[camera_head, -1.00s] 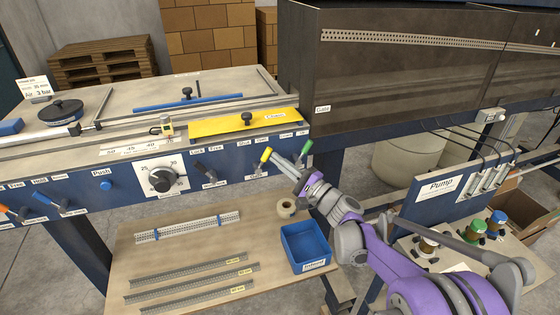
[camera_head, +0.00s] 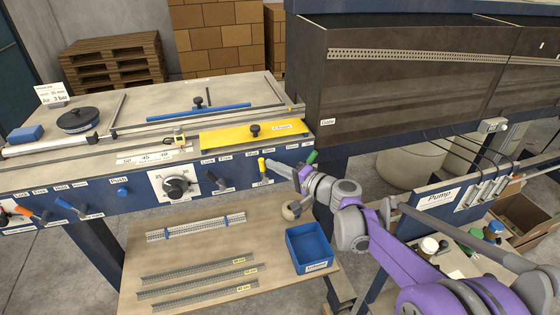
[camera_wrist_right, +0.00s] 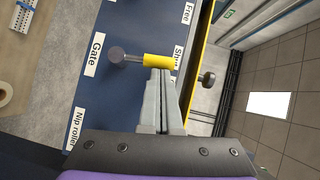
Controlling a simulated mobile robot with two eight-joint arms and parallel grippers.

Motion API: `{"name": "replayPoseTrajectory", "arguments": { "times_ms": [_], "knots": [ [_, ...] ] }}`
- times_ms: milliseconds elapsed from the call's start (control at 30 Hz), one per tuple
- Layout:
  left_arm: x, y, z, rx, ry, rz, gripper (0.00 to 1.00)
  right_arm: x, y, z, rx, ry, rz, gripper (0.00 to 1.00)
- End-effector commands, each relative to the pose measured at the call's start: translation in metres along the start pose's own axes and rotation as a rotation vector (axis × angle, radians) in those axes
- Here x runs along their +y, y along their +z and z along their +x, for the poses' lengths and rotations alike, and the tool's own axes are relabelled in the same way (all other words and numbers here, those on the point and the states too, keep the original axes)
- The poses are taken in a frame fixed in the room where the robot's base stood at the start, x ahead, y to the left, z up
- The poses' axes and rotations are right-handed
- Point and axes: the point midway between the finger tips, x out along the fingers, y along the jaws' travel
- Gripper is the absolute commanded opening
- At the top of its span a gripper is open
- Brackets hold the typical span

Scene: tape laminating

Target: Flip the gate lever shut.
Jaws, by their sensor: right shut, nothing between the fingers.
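The gate lever (camera_head: 262,165) has a yellow handle on the blue front panel. It tilts up and slightly left in the head view, towards the Shut label. My right gripper (camera_head: 272,165) is shut and empty, with its tips at the lever's right side. In the right wrist view the yellow handle (camera_wrist_right: 159,61) lies just past the shut fingertips (camera_wrist_right: 160,74). They look in contact or nearly so. The Gate label (camera_wrist_right: 93,54) sits beside the lever's pivot, and the Shut label is partly covered by the handle. My left gripper is not in view.
A green-handled lever (camera_head: 312,157) stands close behind my right gripper. A black-handled lever (camera_head: 214,178) and a round dial (camera_head: 176,186) are to the left. A yellow plate (camera_head: 230,137) lies above the panel. A blue bin (camera_head: 309,246) sits on the lower shelf.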

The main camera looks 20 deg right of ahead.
Motion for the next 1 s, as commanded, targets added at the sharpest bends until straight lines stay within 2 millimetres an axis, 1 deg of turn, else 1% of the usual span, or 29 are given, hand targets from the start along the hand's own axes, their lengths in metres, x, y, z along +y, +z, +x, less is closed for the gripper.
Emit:
{"name": "replayPoseTrajectory", "arguments": {
  "times_ms": [33, 200, 367, 633, 1000],
  "knots": [
    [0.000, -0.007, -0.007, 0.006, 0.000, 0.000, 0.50, -0.007, 0.002, 0.002, -0.002, 0.021, -0.037, 0.00],
    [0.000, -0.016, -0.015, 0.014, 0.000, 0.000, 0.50, -0.009, 0.009, 0.007, -0.001, 0.097, -0.150, 0.00],
    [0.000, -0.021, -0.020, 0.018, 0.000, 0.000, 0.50, -0.009, 0.014, 0.010, -0.001, 0.150, -0.228, 0.00],
    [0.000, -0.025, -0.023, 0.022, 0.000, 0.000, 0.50, -0.009, 0.020, 0.013, 0.000, 0.147, -0.221, 0.00],
    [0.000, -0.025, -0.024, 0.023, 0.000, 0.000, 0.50, -0.008, 0.021, 0.014, 0.000, 0.147, -0.219, 0.00]
  ]
}}
